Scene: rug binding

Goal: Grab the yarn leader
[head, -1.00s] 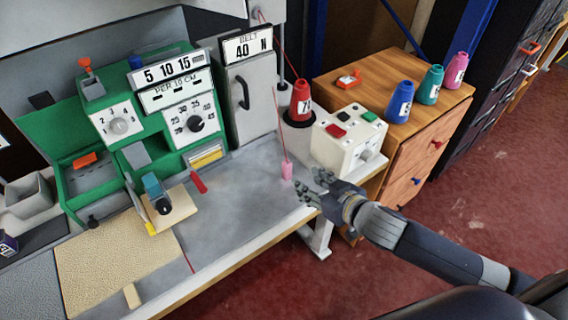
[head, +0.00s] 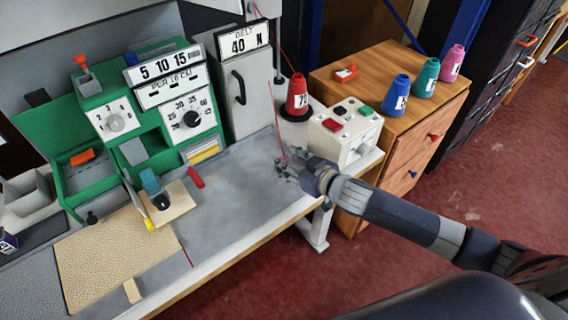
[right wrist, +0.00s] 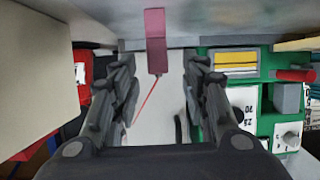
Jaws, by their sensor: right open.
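The yarn leader shows in the right wrist view as a pink tag (right wrist: 155,42) with a thin red yarn (right wrist: 143,102) running from it. The tag lies ahead of and between the two fingers of my right gripper (right wrist: 161,66), which is open and empty. In the head view, my right gripper (head: 284,166) is over the front right of the grey bench top and hides the pink tag. The red yarn (head: 277,120) rises above the gripper there. My left gripper is not in view.
A white control box (head: 338,143) stands just right of my gripper, with a red yarn cone (head: 297,98) behind it. The green machine (head: 120,75) stands at the left. A wooden cabinet (head: 415,110) carries several cones.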

